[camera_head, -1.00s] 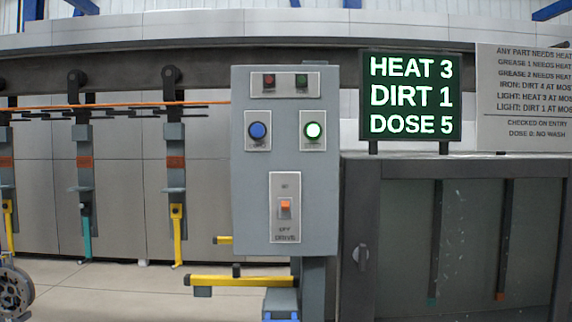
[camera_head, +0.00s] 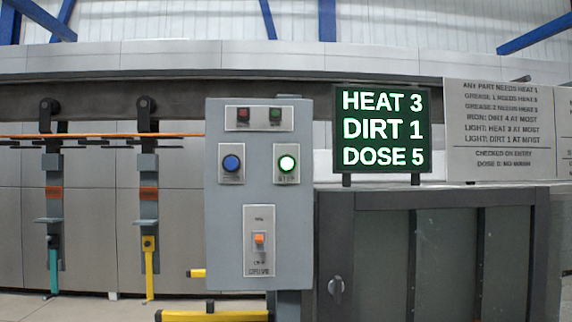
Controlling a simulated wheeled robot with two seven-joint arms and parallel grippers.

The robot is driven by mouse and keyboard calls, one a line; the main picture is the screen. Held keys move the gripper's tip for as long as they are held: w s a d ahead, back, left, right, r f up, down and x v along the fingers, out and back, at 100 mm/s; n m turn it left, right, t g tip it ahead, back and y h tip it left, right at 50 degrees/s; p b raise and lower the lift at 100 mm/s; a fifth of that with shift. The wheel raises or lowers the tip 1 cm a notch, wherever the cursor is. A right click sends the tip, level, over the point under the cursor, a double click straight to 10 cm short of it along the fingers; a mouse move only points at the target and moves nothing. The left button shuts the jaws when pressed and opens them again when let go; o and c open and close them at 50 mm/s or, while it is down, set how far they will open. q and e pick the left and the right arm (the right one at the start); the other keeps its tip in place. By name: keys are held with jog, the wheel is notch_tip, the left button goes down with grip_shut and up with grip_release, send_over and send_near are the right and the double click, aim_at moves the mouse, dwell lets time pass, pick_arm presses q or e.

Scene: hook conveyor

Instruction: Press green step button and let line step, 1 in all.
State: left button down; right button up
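The green step button (camera_head: 287,164) is lit bright greenish-white. It sits on a plate at the right of the grey control box (camera_head: 217,262). A blue button (camera_head: 231,163) is on a plate to its left. Below them is an orange drive switch (camera_head: 259,239), and above are a small red lamp (camera_head: 243,115) and a small green lamp (camera_head: 275,116), both dark. Neither of my grippers shows in the view, and nothing touches the button.
A display (camera_head: 381,130) reads HEAT 3, DIRT 1, DOSE 5. A rules sign (camera_head: 500,130) stands right of it, above a dark cabinet (camera_head: 335,240). Hangers with a teal part (camera_head: 54,270) and a yellow part (camera_head: 149,273) hang at left. A yellow bar (camera_head: 215,315) is below the box.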

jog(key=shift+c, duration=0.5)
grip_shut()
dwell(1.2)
